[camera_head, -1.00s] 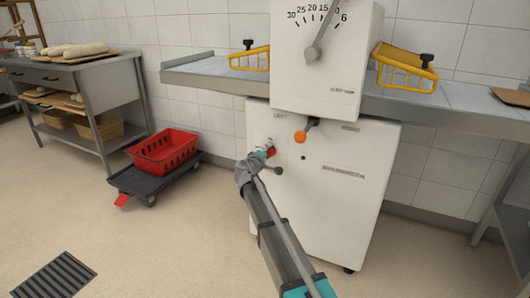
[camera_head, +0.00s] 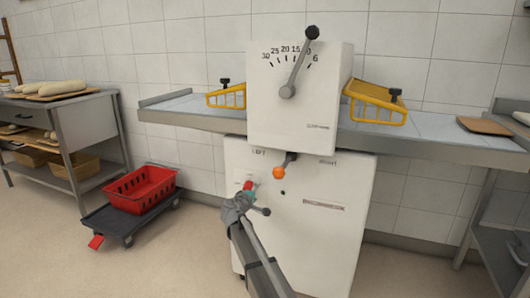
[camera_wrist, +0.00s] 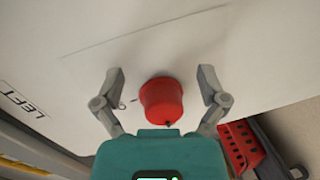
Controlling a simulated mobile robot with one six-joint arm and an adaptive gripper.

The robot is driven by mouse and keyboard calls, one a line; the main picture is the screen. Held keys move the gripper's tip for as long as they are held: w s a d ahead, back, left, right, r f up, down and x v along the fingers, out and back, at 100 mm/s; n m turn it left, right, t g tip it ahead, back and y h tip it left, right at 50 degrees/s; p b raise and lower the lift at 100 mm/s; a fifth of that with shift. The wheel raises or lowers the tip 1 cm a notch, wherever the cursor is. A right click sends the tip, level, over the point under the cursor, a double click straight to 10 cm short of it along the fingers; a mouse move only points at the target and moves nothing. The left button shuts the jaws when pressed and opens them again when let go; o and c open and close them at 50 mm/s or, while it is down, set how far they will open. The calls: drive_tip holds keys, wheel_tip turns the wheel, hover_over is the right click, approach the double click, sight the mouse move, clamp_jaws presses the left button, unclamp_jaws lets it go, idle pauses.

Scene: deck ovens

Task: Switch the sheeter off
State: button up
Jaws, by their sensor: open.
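The sheeter (camera_head: 325,225) is a white floor machine with a dial head (camera_head: 265,110) and conveyor wings on both sides. A red round button (camera_wrist: 162,100) sits on its front panel, and a little of its red shows in the head view (camera_head: 248,185). My gripper (camera_wrist: 160,72) is open, with one finger on either side of the button and clear space between. A lever with an orange ball (camera_head: 278,172) is right of the button. The dial lever (camera_head: 300,65) points up and right, near the 6 end. My arm partly hides the lower front in the head view.
Yellow guards (camera_head: 375,101) stand above the wings. A red crate (camera_head: 141,188) sits on a dark dolly (camera_head: 127,222) at left, beside a metal table (camera_head: 84,119) with loaves. The floor between dolly and sheeter is clear.

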drive_tip(key=s+d+f+m+g+p, duration=0.3)
drive_tip(key=s+d+m+g, duration=0.1)
drive_tip(key=s+d, duration=0.55)
drive_tip(key=s+d+f+m+g+p, duration=0.25)
drive_tip(key=s+d+g, duration=0.25)
drive_tip(key=s+d, duration=0.45)
drive_tip(key=s+d+m+g+y+p, duration=0.2)
drive_tip(key=s+g+y+p, duration=0.1)
drive_tip(key=s, duration=0.8)
drive_tip(key=s+d+m+g+y+p, duration=0.2)
drive_tip(key=s+m+g+y, duration=0.15)
drive_tip(key=s, duration=0.65)
wheel_tip(320, 180, up, 38)
drive_tip(key=n+p, duration=0.1)
drive_tip(key=p, duration=3.6)
drive_tip(key=shift+a+f, duration=0.15)
drive_tip(key=shift+f, duration=0.1)
drive_tip(key=shift+t, duration=0.25)
